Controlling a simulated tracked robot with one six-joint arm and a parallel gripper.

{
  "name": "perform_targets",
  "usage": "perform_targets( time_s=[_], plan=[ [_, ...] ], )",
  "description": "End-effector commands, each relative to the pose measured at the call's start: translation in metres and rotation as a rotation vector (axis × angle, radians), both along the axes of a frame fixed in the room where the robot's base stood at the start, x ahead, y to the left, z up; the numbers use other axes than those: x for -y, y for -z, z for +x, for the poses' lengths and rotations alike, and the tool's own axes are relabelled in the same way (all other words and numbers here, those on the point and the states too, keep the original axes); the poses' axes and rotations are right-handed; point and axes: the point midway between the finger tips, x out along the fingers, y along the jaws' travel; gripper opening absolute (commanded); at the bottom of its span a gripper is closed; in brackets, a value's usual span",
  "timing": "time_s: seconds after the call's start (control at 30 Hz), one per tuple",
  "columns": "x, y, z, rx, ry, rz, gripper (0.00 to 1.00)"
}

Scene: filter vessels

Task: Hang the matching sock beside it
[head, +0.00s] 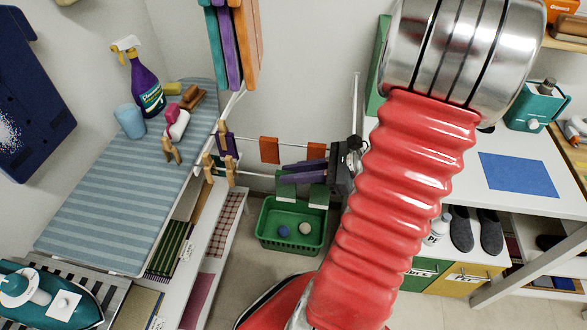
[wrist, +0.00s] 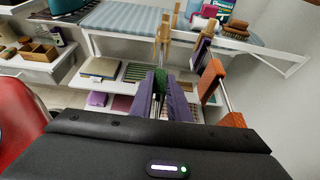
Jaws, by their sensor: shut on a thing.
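A green basket (head: 292,240) with balls stands on the floor. A striped ironing board (head: 120,185) is left, with bottle and brushes. A white table (head: 487,165) stands right.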

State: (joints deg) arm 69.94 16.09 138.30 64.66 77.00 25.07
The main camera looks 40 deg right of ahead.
Motion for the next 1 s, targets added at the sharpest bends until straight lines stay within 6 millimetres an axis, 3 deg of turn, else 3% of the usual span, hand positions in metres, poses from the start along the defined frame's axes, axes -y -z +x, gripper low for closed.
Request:
perform_targets(
  time_s=[0.4,0.43,0.73,1.0],
  plan=[
    [-0.0001,0.0037,0.0,0.0,0.0,0.0,0.0],
    [-0.0002,0.0036,0.0,0.0,0.0,0.0,0.16],
    [-0.0002,0.0036,0.0,0.0,0.0,0.0,0.37],
    [0.0003,0.0034,-0.0003,0.0,0.0,0.0,0.37]
  ],
)
